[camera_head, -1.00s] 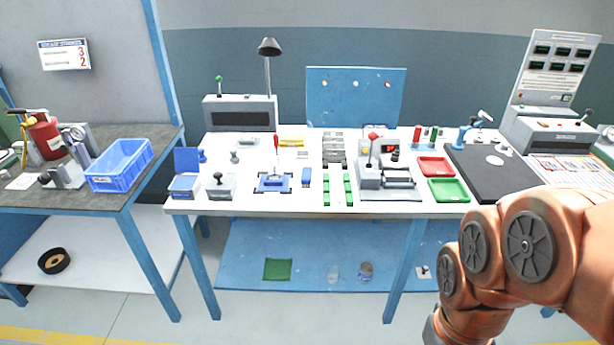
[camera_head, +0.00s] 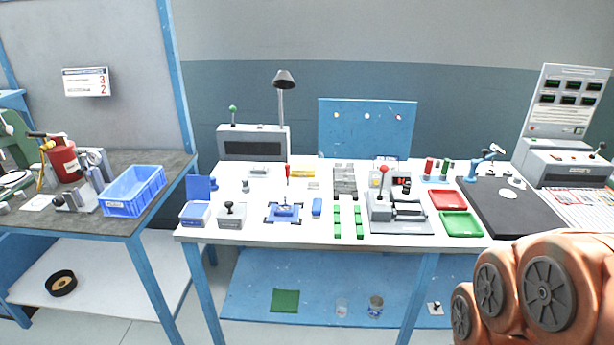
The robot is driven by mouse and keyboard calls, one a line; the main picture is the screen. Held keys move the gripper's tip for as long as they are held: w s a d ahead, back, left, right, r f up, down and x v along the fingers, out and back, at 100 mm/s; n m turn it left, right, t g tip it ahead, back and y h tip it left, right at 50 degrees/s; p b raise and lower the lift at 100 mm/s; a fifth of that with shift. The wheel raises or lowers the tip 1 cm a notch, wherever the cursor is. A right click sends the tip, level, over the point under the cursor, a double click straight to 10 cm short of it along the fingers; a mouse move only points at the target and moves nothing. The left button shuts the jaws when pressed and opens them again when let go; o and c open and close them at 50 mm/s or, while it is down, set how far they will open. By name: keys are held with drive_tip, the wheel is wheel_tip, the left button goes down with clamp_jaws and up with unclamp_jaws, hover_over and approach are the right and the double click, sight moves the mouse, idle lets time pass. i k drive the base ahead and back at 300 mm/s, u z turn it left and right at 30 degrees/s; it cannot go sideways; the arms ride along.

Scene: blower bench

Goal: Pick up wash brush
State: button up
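I cannot pick out a wash brush for certain; the things on the benches are small in this view. The white workbench (camera_head: 265,226) carries many small tools and fixtures, among them a blue fixture with a red-topped pin (camera_head: 284,211) and a grey press with a red knob (camera_head: 399,211). My orange arm shows at the lower right, in front of the bench's right end. My gripper is out of view.
A grey side bench (camera_head: 125,226) at the left holds a blue crate (camera_head: 133,192) and a red canister (camera_head: 62,162). Red (camera_head: 449,199) and green (camera_head: 461,224) trays and a black mat (camera_head: 508,208) fill the right part of the workbench. Bare floor (camera_head: 150,317) shows between the benches.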

sight(317, 202)
drive_tip(key=z, duration=0.4)
drive_tip(key=i, duration=1.7)
drive_tip(key=u, duration=2.85)
